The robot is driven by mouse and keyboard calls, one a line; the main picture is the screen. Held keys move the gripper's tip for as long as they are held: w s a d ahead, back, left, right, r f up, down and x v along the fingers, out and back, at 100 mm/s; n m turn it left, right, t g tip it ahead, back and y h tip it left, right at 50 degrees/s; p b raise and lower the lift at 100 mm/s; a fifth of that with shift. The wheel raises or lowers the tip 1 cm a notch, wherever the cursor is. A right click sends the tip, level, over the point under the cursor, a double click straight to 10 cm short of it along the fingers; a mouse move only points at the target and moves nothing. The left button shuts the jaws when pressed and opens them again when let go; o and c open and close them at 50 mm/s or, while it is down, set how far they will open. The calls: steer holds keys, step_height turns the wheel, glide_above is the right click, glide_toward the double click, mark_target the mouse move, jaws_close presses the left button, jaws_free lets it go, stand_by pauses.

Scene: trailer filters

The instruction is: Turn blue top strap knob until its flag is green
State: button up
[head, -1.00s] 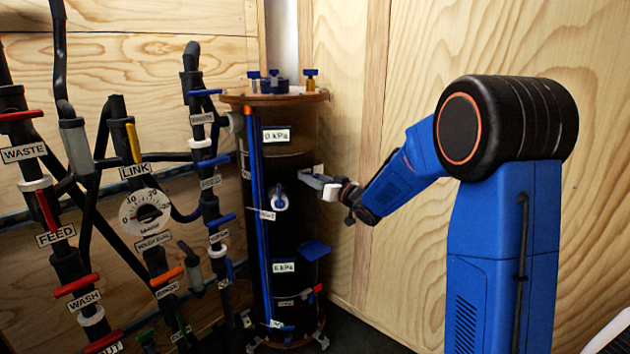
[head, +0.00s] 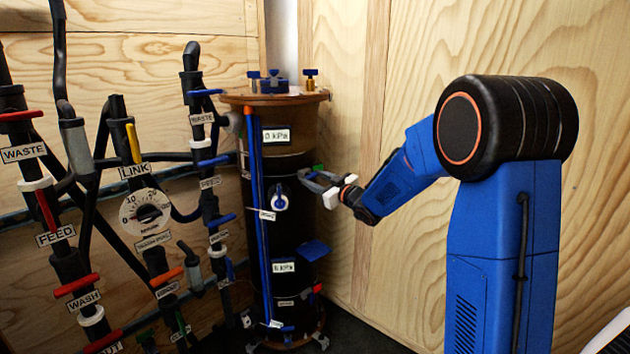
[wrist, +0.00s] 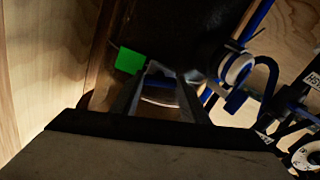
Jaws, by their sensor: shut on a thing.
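The black filter column (head: 300,235) stands upright in the middle of the head view. My gripper (head: 314,182) reaches its upper right side from the right. In the wrist view my gripper (wrist: 168,74) is shut on the blue top strap knob (wrist: 160,84), which shows as a blue strip between the dark fingers. The rest of the knob is hidden by the fingers and shadow. The flag (wrist: 129,60) beside the left finger is bright green. It also shows as a small green patch in the head view (head: 318,168).
A white and blue port fitting (head: 280,202) sits on the column just left of my gripper. A blue handle (head: 314,250) juts out below. Labelled pipes and valves, with a round dial (head: 147,213), fill the left. Plywood wall lies close on the right.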

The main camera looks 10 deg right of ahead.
stand_by(0.3)
steer(key=o, duration=1.1)
steer(key=shift+c, duration=0.2)
steer(key=shift+s, duration=0.1)
steer(key=v, duration=1.7)
steer(key=shift+s+d, duration=0.1)
steer(key=shift+d, duration=0.05)
